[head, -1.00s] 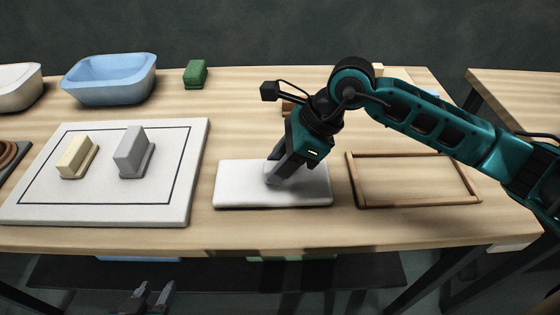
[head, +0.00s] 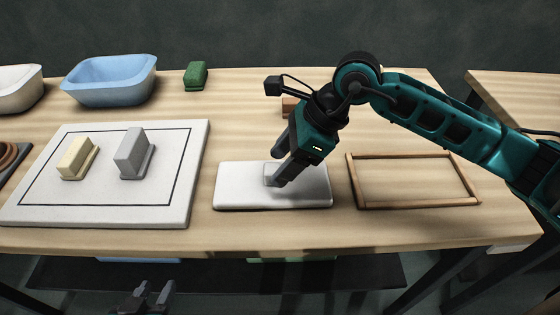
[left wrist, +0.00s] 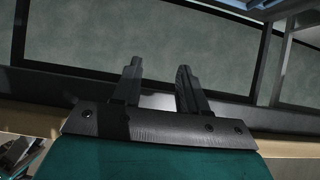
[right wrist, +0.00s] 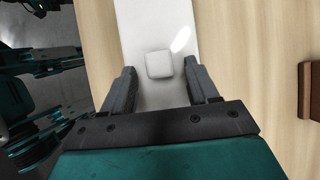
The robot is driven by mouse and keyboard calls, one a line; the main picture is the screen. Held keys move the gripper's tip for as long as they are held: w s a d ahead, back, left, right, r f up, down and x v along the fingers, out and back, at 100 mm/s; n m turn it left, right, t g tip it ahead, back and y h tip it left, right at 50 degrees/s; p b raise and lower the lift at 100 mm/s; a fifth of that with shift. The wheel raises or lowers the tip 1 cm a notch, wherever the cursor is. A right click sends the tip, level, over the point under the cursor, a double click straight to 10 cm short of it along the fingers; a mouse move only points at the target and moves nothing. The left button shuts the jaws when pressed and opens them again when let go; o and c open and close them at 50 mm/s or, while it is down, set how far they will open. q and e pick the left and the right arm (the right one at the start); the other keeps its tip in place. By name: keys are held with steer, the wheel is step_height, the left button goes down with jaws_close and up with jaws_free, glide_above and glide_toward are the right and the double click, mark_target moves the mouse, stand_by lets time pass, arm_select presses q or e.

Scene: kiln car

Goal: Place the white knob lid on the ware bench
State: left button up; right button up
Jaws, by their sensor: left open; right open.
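The white knob lid (head: 270,172) sits on a white slab (head: 235,196) on the wooden table. Its pale block also shows in the right wrist view (right wrist: 160,64), ahead of the fingertips; its edges blend into the slab. My right gripper (head: 278,168) is open, low over the slab, with its fingers on either side of the lid and angled down at it. My left gripper (head: 152,290) is open and empty, below the table's front edge; its spread fingers show in the left wrist view (left wrist: 158,80). I cannot tell which surface is called the ware bench.
A grey board (head: 40,200) with a black outline holds a cream block (head: 78,155) and a grey block (head: 134,152). A wooden frame (head: 415,204) lies right of the slab. A blue basin (head: 110,82) and a green block (head: 195,75) stand behind.

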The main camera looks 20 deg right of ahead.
arm_select(q)
steer(key=shift+s+a+f+p, duration=0.2)
steer(key=shift+s+a+p, duration=0.05)
steer(key=shift+s+p, duration=0.05)
arm_select(e)
steer(key=v, duration=1.1)
arm_select(q)
steer(key=shift+w+r, duration=0.1)
steer(key=shift+r, duration=0.05)
steer(key=shift+r, duration=0.1)
arm_select(e)
steer(key=shift+s+f, duration=0.1)
